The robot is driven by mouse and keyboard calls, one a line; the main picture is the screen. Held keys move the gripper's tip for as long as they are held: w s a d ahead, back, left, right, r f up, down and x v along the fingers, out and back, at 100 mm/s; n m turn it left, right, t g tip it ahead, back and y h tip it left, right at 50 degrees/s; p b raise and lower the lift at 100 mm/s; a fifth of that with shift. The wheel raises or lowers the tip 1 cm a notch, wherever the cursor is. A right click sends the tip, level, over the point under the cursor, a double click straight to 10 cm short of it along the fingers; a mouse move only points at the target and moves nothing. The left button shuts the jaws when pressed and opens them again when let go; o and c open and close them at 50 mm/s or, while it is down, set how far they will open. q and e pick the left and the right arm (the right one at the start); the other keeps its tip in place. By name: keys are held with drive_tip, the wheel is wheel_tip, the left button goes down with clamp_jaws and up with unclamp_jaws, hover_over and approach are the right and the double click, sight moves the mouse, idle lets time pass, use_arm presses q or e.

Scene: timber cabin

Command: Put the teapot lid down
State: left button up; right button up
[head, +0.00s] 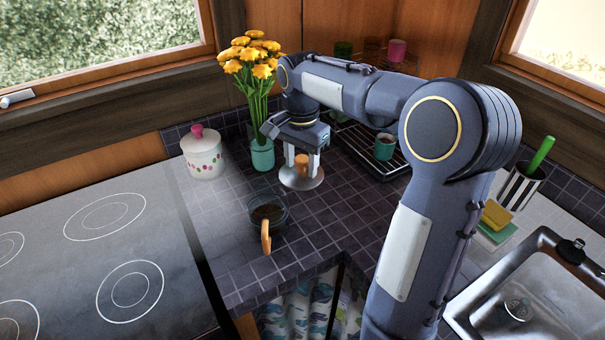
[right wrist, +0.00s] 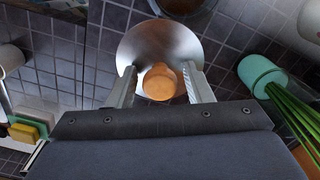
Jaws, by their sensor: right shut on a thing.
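The teapot lid (head: 301,180) is a shiny metal disc with an orange-brown knob. My right gripper (head: 303,165) points down with its fingers shut on the knob. In the right wrist view the lid (right wrist: 143,48) shows below the fingers, with the knob (right wrist: 159,83) between them. The lid is level, at or just above the dark tiled counter (head: 325,222); I cannot tell whether it touches. The glass teapot (head: 268,212), with dark contents and an orange handle, stands lidless to the front left of the lid. My left gripper is out of view.
A green vase (head: 262,156) of yellow flowers stands close left of my gripper, with a dotted white canister (head: 203,155) beyond. A rack with a teal mug (head: 385,146) is behind right. The hob (head: 95,265) lies left, the sink (head: 530,290) right. Counter right of the teapot is clear.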

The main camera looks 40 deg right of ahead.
drive_tip(key=w+d+f+p, duration=0.1)
drive_tip(key=w+d+f, duration=0.2)
drive_tip(key=w+d+f+p, duration=0.1)
drive_tip(key=w+d+f, duration=0.2)
drive_tip(key=w+d+f+p, duration=0.2)
drive_tip(key=w+d+f, duration=0.1)
drive_tip(key=d, duration=0.1)
drive_tip(key=shift+w+d+f, duration=0.15)
drive_tip(key=shift+d+f, duration=0.05)
drive_tip(key=shift+f, duration=0.2)
wheel_tip(320, 180, down, 3)
drive_tip(key=shift+w+d+f+p, duration=0.1)
drive_tip(key=shift+p, duration=0.2)
drive_tip(key=shift+f, duration=0.25)
drive_tip(key=o, duration=1)
drive_tip(key=shift+r, duration=0.1)
